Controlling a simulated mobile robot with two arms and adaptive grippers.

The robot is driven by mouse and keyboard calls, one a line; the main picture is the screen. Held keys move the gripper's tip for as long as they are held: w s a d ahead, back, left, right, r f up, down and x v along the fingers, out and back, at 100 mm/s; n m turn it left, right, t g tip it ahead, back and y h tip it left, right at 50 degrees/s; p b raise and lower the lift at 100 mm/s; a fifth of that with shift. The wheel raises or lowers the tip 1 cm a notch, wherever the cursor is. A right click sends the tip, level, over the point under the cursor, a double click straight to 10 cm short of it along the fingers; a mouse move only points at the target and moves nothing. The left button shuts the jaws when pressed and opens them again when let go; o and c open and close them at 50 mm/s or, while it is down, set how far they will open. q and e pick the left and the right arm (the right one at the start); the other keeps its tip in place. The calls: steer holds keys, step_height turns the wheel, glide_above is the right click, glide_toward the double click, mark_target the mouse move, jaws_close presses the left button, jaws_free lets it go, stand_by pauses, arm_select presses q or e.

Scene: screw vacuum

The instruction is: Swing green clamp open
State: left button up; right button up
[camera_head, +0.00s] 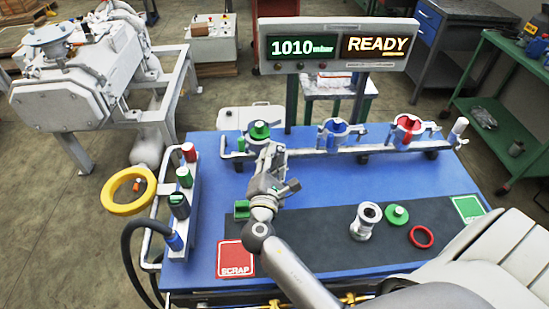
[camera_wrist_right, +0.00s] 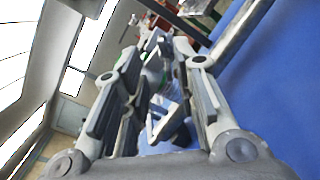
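The green clamp (camera_head: 259,132) sits at the left end of the metal pipe manifold along the back of the blue bench. My right gripper (camera_head: 271,158) reaches up to just in front of and below it, partly covering the space beneath. In the right wrist view, the two fingers of my right gripper (camera_wrist_right: 168,85) stand apart. A pale lever-like part and a dark blue part show between or behind them, and I cannot tell whether the fingers touch these. A little green shows behind the fingers, blurred. My left gripper is not in view.
A blue clamp (camera_head: 338,133) and a red clamp (camera_head: 407,128) sit farther right on the manifold. A rack (camera_head: 184,225) with coloured tools stands at left. A metal fitting (camera_head: 366,222), green cap (camera_head: 396,216) and red ring (camera_head: 421,237) lie on the dark mat. The display (camera_head: 333,47) reads 1010 mbar, READY.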

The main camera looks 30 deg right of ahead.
steer(key=shift+d, duration=0.1)
steer(key=v, duration=1.2)
